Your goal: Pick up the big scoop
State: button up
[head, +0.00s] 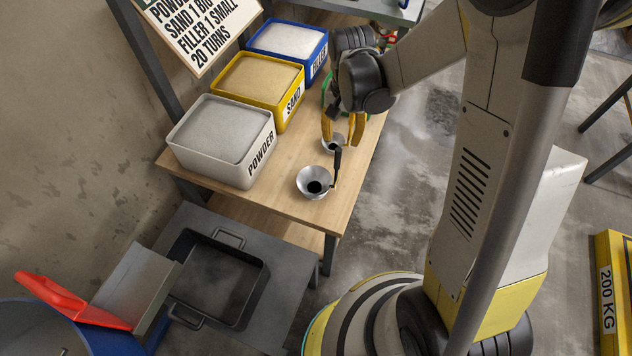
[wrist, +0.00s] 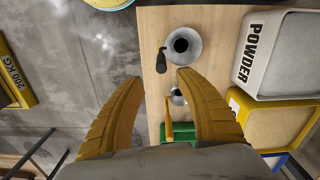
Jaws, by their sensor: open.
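The big scoop (head: 312,183) is a round metal bowl with a dark inside and an upright black handle (head: 337,162). It stands on the wooden bench near its front end. In the wrist view the big scoop (wrist: 193,47) lies beyond my fingertips, its black handle (wrist: 161,62) on its left side. My gripper (head: 342,143) is open and empty, its yellow fingers pointing down behind the handle. In the wrist view my gripper (wrist: 160,76) shows both fingers spread, apart from the handle. A smaller metal scoop (wrist: 177,97) with a yellow handle is close to the right finger.
Powder (head: 211,165), sand (head: 288,103) and filler (head: 321,57) boxes line the bench's left side. A green object (wrist: 178,131) is near the smaller scoop. A dark tray (head: 262,291) stands below the bench end. Bare wood (head: 285,210) surrounds the big scoop's near side.

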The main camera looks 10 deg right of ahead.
aim_at(339, 149)
jog(key=f+b, duration=0.1)
jog(key=f, duration=0.1)
jog(key=f+b, duration=0.1)
jog(key=f, duration=0.1)
jog(key=f+b, duration=0.1)
jog(key=f, duration=0.1)
jog(key=shift+s+a+f, duration=0.25)
jog(key=shift+a, duration=0.1)
jog(key=shift+r, duration=0.1)
grip_shut()
